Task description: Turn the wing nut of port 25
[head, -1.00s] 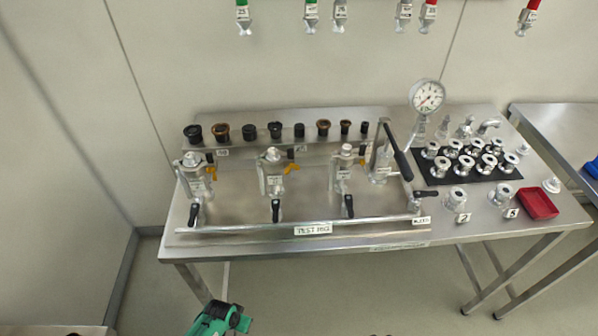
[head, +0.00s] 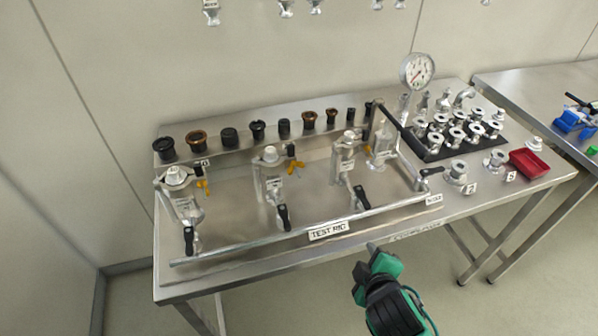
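A steel test rig (head: 328,231) stands on the bench, with several clamped upright fittings along it. Yellow wing nuts show on its clamps, one at the left fitting (head: 203,186) and one at the second fitting (head: 295,166). The small tags are too small to read, so I cannot tell which is port 25. Several wall ports hang at the top edge, one at the left (head: 211,12), cut off by the frame. My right gripper (head: 375,256), green and black, is in front of the bench's front edge, apart from the rig. Its finger opening is unclear. My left gripper is out of view.
A row of black and brown caps (head: 229,138) stands at the back of the rig. A pressure gauge (head: 417,71), a black mat (head: 433,155) with several metal fittings and a red tray (head: 529,164) are on the right. Black-handled levers (head: 283,217) line the rig's front.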

